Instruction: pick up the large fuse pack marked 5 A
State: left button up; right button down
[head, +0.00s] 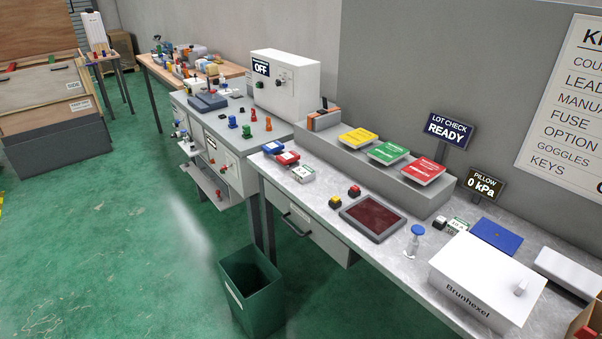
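Several small packs lie on the grey bench: a blue-and-white one (273,146), a red-and-white one (288,158) and a white one with dark print (303,174). Another small white and green pack (458,225) lies farther right, near the blue flat pad. The print on these packs is too small to read, so I cannot tell which is marked 5 A. Neither of my grippers is in view.
A raised grey shelf (339,147) holds yellow, green and red packets. A dark red tray (372,217), two push buttons, a small bottle (415,240) and a white Brunhexel box (486,281) stand on the bench. A green bin (252,290) stands on the floor before it.

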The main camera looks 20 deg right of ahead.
aim_at(304, 174)
jog(key=i+j+z, duration=0.1)
jog(key=z, duration=0.35)
jog(key=i+j+z, duration=0.15)
jog(key=z, duration=0.3)
jog(key=i+j+z, duration=0.1)
jog(key=j+z, duration=0.2)
jog(key=z, duration=0.2)
jog(key=j+z, duration=0.2)
jog(key=z, duration=0.25)
jog(key=i+j, duration=0.05)
